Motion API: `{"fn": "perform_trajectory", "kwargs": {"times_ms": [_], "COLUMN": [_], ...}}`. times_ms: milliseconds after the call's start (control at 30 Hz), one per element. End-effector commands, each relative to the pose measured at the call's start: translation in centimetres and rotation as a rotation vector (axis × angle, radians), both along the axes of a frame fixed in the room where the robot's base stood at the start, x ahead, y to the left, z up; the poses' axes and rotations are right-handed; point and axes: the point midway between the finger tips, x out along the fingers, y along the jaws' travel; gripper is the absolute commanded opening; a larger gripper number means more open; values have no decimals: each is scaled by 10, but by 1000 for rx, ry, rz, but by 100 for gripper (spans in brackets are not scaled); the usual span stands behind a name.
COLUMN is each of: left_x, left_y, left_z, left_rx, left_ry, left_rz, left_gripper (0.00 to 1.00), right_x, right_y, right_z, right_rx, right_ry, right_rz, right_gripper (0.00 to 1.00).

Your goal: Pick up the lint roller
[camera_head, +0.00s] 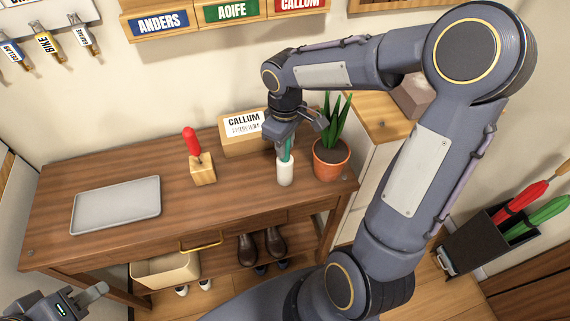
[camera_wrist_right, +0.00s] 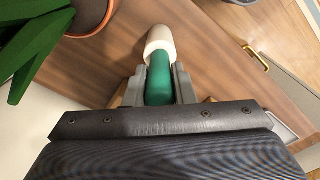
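The lint roller (camera_head: 285,170) has a white cylinder and a green handle pointing up. It stands upright near the right end of the wooden table. My right gripper (camera_head: 291,139) comes down on it from above. In the right wrist view, the fingers of the right gripper (camera_wrist_right: 160,88) lie on both sides of the green handle (camera_wrist_right: 160,79), with no clear gap showing. The white part (camera_wrist_right: 161,41) is beyond the fingertips. My left gripper (camera_head: 92,294) is at the bottom left corner, far from the roller, only partly in view.
A potted plant (camera_head: 331,160) stands close on the roller's right. A box labelled CALLUM (camera_head: 241,135) is behind it to the left. A red-handled tool stands in a wooden block (camera_head: 203,174). A grey tray (camera_head: 117,204) lies on the left; the table (camera_head: 240,208) between is bare.

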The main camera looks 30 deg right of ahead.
Motion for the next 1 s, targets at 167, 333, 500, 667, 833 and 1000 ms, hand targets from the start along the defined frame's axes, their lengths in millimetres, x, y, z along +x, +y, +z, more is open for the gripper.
{"fn": "perform_trajectory", "kwargs": {"times_ms": [167, 333, 500, 667, 833, 1000], "left_x": [0, 0, 0, 0, 0, 0], "left_y": [0, 0, 0, 0, 0, 0], "left_z": [0, 0, 1, 1, -3, -9], "left_rx": [0, 0, 0, 0, 0, 0], "left_ry": [0, 0, 0, 0, 0, 0], "left_rz": [0, 0, 0, 0, 0, 0], "left_gripper": [36, 36, 36, 36, 36, 36], "right_x": [0, 0, 1, 0, -12, -28], "right_y": [0, 0, 0, 2, 31, 68], "right_z": [0, 1, 11, 35, 70, 99], "right_rx": [0, 0, -1, 0, -1, -1], "right_ry": [-1, -1, -3, -4, -6, -3], "right_rz": [0, 0, 0, 1, 6, 9], "right_gripper": [0, 0, 0, 0, 0, 0]}}
